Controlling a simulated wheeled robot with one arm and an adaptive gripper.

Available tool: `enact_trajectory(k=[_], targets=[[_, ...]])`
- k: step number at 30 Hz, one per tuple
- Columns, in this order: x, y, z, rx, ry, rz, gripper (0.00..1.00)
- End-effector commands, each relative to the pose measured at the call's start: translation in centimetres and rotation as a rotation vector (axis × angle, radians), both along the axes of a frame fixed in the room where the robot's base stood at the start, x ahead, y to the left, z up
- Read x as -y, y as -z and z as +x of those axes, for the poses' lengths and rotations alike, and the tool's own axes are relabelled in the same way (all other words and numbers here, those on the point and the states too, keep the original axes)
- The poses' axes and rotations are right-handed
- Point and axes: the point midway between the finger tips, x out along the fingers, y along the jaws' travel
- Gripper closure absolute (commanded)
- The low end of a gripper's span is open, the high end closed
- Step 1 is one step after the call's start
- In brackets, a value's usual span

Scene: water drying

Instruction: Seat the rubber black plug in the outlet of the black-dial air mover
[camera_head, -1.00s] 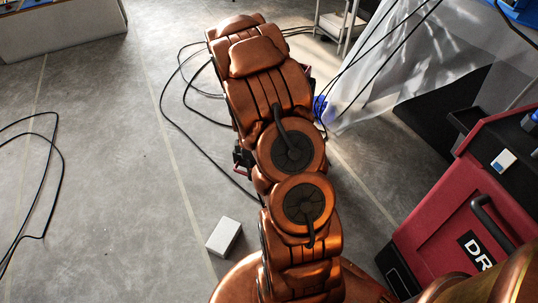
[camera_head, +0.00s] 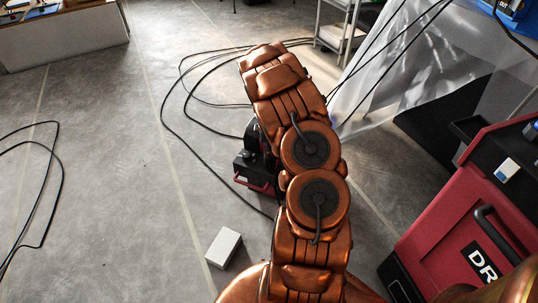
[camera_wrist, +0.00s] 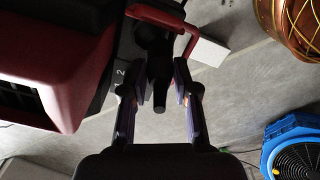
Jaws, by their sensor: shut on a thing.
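In the wrist view, my gripper (camera_wrist: 157,84) has its two dark fingers on either side of a black plug (camera_wrist: 160,92) and is shut on it. The plug is close to a dark panel (camera_wrist: 124,68) with a printed "2", on a red-and-black machine (camera_wrist: 88,82). A red bar handle (camera_wrist: 160,16) crosses above. The shadow there hides the outlet and whether the plug touches it. No black dial can be made out. In the head view, a black-and-red machine (camera_head: 252,170) shows left of my arm, partly covered; my gripper is hidden there.
A blue fan (camera_wrist: 292,148) stands at lower right in the wrist view. A white box (camera_head: 223,247) lies on the floor. Black cables (camera_head: 178,130) loop over the floor. A red dryer (camera_head: 455,225) and plastic sheeting (camera_head: 385,80) are at the right. The left floor is mostly clear.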

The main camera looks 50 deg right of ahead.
Motion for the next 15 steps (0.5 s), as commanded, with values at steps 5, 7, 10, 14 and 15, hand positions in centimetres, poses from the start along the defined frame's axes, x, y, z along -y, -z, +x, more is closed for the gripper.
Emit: enact_trajectory(k=[5, 7, 10, 14, 15], targets=[[1.1, 0.2, 0.5, 0.002, 0.001, 0.001, 1.00], [1.3, 0.2, 0.6, 0.001, 0.001, 0.000, 1.00], [1.5, 0.2, 0.6, 0.001, 0.001, 0.000, 1.00], [1.7, 1.4, 0.7, 0.000, 0.000, 0.000, 1.00], [1.7, 1.9, 0.7, 0.001, 0.000, -0.001, 1.00]])
